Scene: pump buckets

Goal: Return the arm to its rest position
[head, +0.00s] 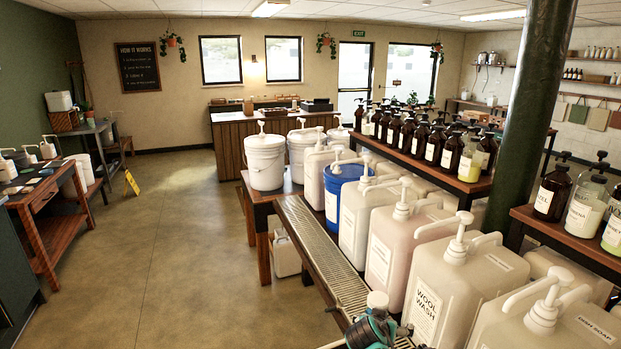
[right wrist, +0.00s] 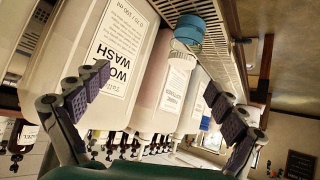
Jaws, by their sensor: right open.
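My right gripper (right wrist: 158,82) is open, with its two dark padded fingers spread wide and nothing between the pads in the right wrist view. That view is upside down. A teal container with a white end (right wrist: 188,32) is on the slatted drip tray, beyond the fingers and apart from them. In the head view a white cap (head: 377,300) shows at the bottom edge above teal and dark parts (head: 374,332), cut off by the frame; I cannot tell container from gripper there. My left gripper is not in view.
The metal drip tray (head: 318,250) runs along large pump jugs, including one labelled wool wash (head: 440,285). A blue bucket (head: 333,190) and white buckets (head: 264,163) stand farther back. Brown bottles (head: 434,143) line a raised shelf.

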